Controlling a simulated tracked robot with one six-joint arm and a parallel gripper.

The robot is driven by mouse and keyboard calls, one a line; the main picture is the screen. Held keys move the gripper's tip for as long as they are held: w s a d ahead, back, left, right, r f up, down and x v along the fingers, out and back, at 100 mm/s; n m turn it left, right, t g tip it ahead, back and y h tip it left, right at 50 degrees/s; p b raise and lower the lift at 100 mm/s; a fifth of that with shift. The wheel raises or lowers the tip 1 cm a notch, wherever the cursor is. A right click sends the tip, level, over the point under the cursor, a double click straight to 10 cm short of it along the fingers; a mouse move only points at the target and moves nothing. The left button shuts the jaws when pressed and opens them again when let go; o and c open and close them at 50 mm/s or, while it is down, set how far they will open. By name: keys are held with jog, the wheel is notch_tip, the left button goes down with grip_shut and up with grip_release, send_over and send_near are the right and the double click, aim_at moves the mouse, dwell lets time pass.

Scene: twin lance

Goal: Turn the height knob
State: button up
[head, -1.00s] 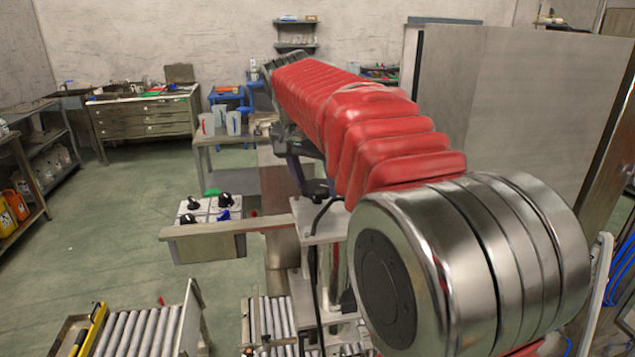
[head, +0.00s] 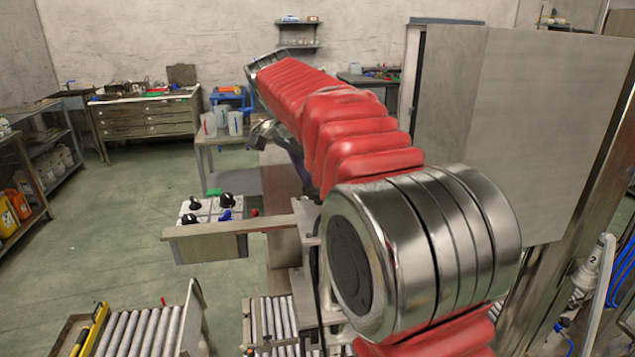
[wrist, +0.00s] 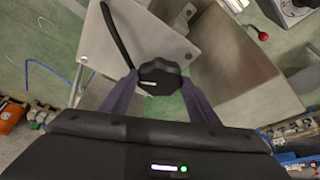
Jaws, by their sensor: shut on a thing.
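The black height knob (wrist: 160,79), with a pale mark on its face, sits between the two purple fingers of my gripper (wrist: 160,88) in the wrist view. The fingers are shut on it from both sides. A metal post top and a grey plate lie around and behind the knob. In the head view, my red-sleeved arm hides the knob and most of the gripper; only a bit of purple finger shows at the arm's left edge.
A panel with several black knobs and one blue knob (head: 224,214) stands left of the post on a beam (head: 205,247). Roller conveyors (head: 130,330) lie at the front. A large grey cabinet (head: 520,130) stands at right. Green floor is free at left.

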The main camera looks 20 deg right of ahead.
jog(key=o, duration=1.1)
jog(key=shift+v, duration=6.85)
jog(key=shift+w, duration=0.1)
